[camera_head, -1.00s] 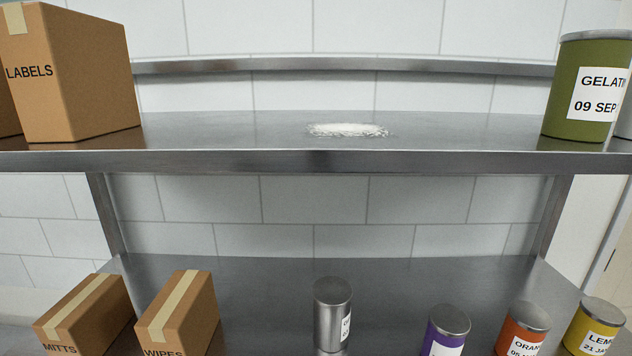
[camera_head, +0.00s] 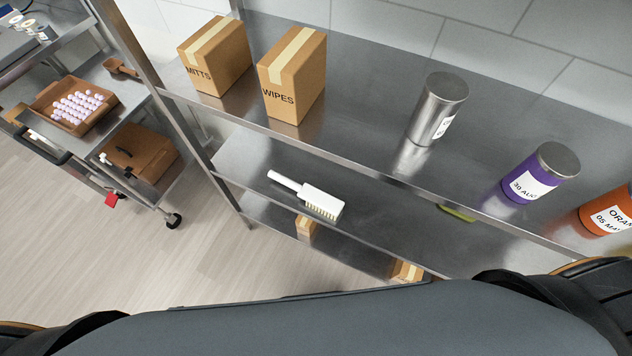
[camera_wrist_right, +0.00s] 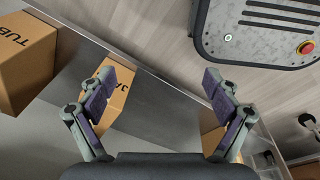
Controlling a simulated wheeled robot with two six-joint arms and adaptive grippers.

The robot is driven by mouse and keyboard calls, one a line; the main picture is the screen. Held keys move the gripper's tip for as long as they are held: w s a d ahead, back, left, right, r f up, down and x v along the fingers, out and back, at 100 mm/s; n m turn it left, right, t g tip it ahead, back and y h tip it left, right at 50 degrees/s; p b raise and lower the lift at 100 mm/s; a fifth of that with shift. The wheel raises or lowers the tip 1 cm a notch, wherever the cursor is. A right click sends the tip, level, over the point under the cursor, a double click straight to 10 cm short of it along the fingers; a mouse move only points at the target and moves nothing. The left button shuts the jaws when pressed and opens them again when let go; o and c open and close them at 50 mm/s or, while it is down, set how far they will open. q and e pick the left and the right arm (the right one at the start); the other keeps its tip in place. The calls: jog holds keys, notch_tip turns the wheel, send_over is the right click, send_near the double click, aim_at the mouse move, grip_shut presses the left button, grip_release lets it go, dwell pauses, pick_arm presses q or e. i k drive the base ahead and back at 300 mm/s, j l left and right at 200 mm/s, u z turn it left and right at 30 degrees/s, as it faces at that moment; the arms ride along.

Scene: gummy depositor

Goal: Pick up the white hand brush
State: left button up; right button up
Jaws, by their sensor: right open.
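The white hand brush (camera_head: 309,197) lies on a lower metal shelf in the head view, its handle pointing left and its bristles facing down along the near side of its head. My right gripper (camera_wrist_right: 162,98) is open and empty in the right wrist view, over a shelf edge with a carton beyond its left finger. The brush does not show in the right wrist view. My left gripper is in neither view.
Cartons marked MITTS (camera_head: 217,58) and WIPES (camera_head: 291,75), a steel canister (camera_head: 438,105) and a purple canister (camera_head: 541,172) stand on the shelf above the brush. A cart (camera_head: 130,130) with a tray stands at left. Floor (camera_head: 190,265) is clear between.

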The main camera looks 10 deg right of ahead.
aim_at(330, 207)
jog(key=i+j+z, duration=0.1)
jog(key=j+z, duration=0.25)
jog(key=j, duration=0.35)
jog(key=j+z, duration=0.4)
jog(key=j, duration=0.3)
jog(key=j+z, duration=0.35)
jog(key=j, duration=0.35)
